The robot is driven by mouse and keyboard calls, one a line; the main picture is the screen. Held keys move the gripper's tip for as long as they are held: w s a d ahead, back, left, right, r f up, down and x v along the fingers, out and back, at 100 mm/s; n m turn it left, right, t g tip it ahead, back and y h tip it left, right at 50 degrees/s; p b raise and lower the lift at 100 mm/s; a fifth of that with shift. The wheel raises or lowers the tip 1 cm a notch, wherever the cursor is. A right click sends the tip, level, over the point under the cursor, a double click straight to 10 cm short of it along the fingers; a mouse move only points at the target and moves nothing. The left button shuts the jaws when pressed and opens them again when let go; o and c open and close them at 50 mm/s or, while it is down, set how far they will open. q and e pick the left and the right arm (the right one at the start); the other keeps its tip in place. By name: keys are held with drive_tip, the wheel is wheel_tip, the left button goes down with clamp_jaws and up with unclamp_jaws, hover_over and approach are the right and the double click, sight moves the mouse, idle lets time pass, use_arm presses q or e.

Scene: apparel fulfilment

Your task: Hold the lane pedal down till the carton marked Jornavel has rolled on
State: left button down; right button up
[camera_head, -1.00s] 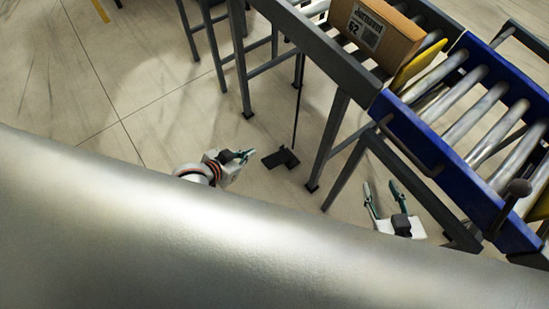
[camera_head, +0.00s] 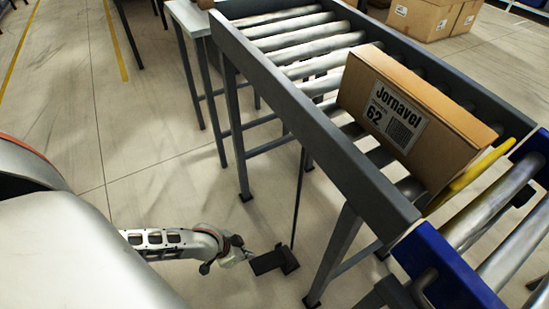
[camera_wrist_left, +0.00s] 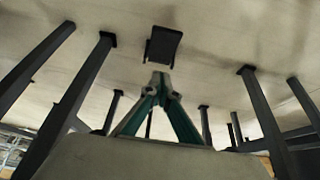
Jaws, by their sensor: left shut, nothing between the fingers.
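The carton marked Jornavel (camera_head: 440,139) is brown with a white label reading 62. It sits on the rollers of the grey lane, its near right end close to the raised yellow stop (camera_head: 470,178); whether they touch is unclear. The black lane pedal (camera_head: 268,262) is on the floor beneath the lane, at the foot of a thin dark rod. My left gripper (camera_head: 247,256) is shut and empty, just left of the pedal. In the left wrist view its closed green fingertips (camera_wrist_left: 160,80) point at the pedal (camera_wrist_left: 163,47). Contact cannot be told. My right gripper is out of view.
The lane's dark legs (camera_head: 335,255) stand around the pedal. A blue-sided roller section (camera_head: 445,275) adjoins the lane at the lower right. Other cartons (camera_head: 422,18) stand at the back.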

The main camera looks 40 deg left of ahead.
use_arm(q)
drive_tip(key=shift+w+a+f, duration=0.2)
drive_tip(key=shift+f, duration=0.1)
drive_tip(key=b, duration=0.5)
approach(262, 263)
drive_tip(key=shift+w+d+f, duration=0.3)
drive_tip(key=shift+w+d, duration=0.35)
drive_tip(key=shift+w, duration=0.1)
wheel_tip(262, 263, down, 3)
drive_tip(key=shift+w+f+b, duration=0.1)
drive_tip(key=shift+f+b, duration=0.15)
drive_tip(key=shift+b, duration=0.6)
drive_tip(key=shift+a+f+b, duration=0.15)
drive_tip(key=shift+f+b, duration=0.2)
drive_tip(key=shift+f, duration=0.1)
drive_tip(key=shift+w, duration=0.2)
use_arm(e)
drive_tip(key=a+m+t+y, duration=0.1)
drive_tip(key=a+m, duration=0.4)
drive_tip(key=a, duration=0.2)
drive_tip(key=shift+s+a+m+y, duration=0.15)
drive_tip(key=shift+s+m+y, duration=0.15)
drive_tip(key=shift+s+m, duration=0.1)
